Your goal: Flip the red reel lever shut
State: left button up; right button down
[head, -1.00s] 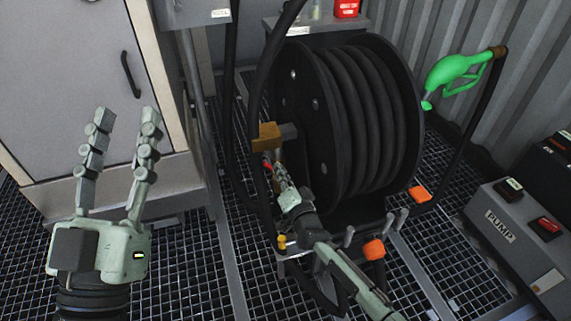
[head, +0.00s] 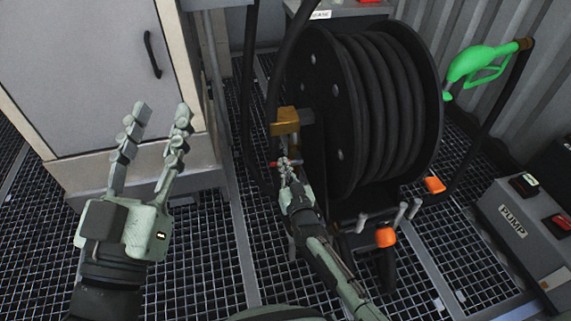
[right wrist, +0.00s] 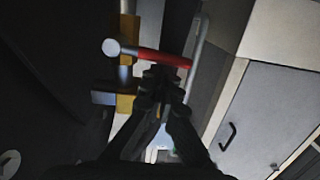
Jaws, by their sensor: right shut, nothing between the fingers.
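The red reel lever (right wrist: 162,58) spans across the right wrist view, with a round silver end at its left. It lies just beyond my right fingertips; I cannot tell if they touch it. In the head view a small part of the red lever (head: 274,163) shows below the brass block (head: 285,121), beside the hose reel (head: 368,115). My right gripper (head: 287,165) is shut and empty at the lever, hiding part of it; its fingers (right wrist: 160,73) also show in the right wrist view. My left gripper (head: 161,112) is open and empty, away from the reel.
A grey cabinet (head: 100,75) stands at the left. A green nozzle (head: 470,65) hangs right of the reel, with an orange piece (head: 434,185) below it. The pump box (head: 525,225) stands at the right. Black hoses run close behind the lever. Open grating floor (head: 200,275) lies in front.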

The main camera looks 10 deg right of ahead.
pick_arm(q)
jog(key=shift+s+r, duration=0.1)
jog(key=shift+r, duration=0.25)
pick_arm(e)
jog(key=shift+a+f, duration=0.1)
jog(key=shift+f, duration=0.15)
pick_arm(q)
jog(key=shift+a, duration=0.1)
pick_arm(e)
jog(key=shift+r, duration=0.1)
